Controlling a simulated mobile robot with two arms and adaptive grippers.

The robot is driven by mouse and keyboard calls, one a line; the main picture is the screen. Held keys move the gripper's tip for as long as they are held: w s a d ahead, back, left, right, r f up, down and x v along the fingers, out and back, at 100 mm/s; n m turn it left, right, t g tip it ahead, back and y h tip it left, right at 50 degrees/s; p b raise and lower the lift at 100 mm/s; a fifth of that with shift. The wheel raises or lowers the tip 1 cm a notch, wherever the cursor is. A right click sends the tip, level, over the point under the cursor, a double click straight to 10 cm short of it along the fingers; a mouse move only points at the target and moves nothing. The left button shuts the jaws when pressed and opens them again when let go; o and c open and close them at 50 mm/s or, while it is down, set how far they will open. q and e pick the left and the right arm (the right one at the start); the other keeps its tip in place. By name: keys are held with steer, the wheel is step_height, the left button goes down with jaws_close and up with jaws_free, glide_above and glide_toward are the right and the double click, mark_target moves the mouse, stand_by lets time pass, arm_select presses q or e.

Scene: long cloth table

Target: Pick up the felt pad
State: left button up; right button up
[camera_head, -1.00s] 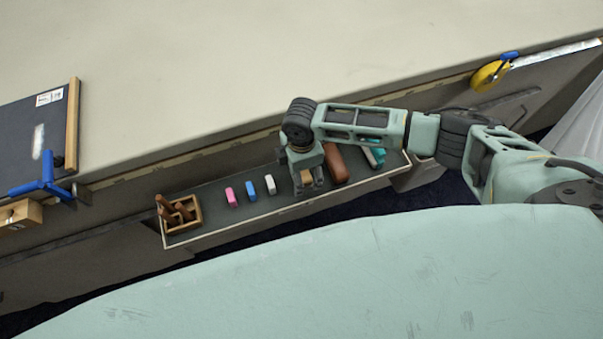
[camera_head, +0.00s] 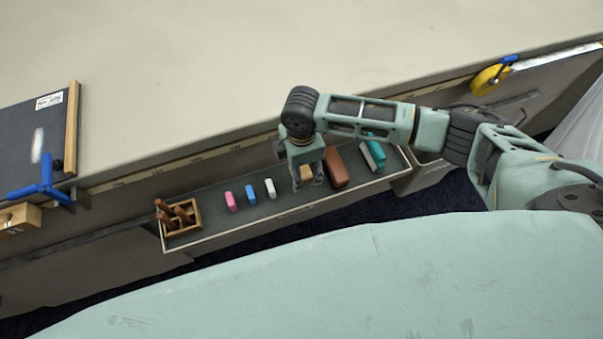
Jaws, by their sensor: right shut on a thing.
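My right gripper (camera_head: 308,183) reaches down over the dark tray along the table's side. It is shut on a small tan block (camera_head: 306,172), which shows between its fingers. This tan block may be the felt pad; I cannot be sure from its look. Whether it clears the tray floor is hard to tell from above. A brown block (camera_head: 336,168) lies just right of the gripper. A grey and teal block (camera_head: 373,156) lies further right, partly under my right arm. My left gripper is not in view.
The tray (camera_head: 250,224) also holds pink (camera_head: 230,201), blue (camera_head: 250,194) and white (camera_head: 270,188) pieces, and a wooden box (camera_head: 182,224) of brown pegs. A blue clamp (camera_head: 42,185) sits at left, a yellow tape measure (camera_head: 488,79) at right. The tabletop (camera_head: 300,50) is mostly clear.

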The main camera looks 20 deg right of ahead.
steer(key=s+d+r, duration=0.5)
steer(key=s+r, duration=0.2)
steer(key=s, duration=0.3)
steer(key=shift+s+d, duration=0.15)
steer(key=shift+d, duration=0.15)
steer(key=shift+f, duration=0.1)
